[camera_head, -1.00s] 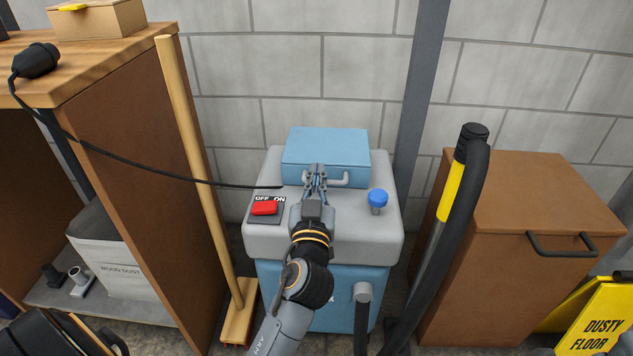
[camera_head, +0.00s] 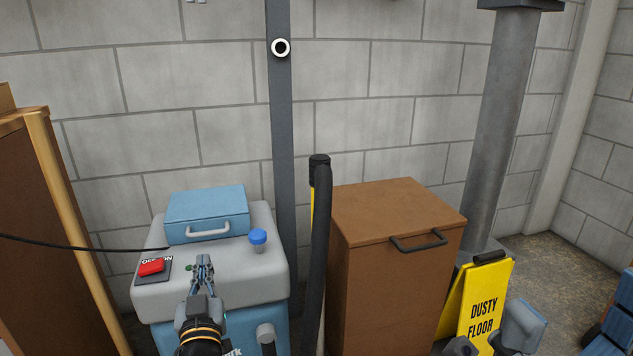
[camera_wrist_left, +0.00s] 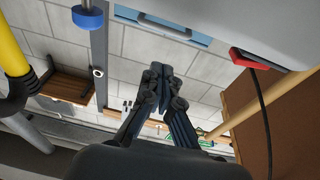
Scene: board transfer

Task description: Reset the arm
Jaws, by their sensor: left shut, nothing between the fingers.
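My left gripper (camera_head: 203,268) is shut and empty. In the head view it shows over the front part of the grey machine top (camera_head: 180,293), below the blue lid (camera_head: 207,205) and its handle. In the left wrist view its fingertips (camera_wrist_left: 160,72) meet with nothing between them. A red switch (camera_head: 151,267) on a dark plate marked OFF and ON lies to the gripper's left, apart from it. A blue knob (camera_head: 257,237) stands to its right and also shows in the left wrist view (camera_wrist_left: 88,18).
A black and yellow hose wand (camera_head: 320,210) stands right of the machine, before a brown cabinet (camera_head: 395,210). A yellow DUSTY FLOOR sign (camera_head: 485,305) stands further right. A wooden pole (camera_head: 52,175) and a black cable (camera_head: 80,246) are at the left.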

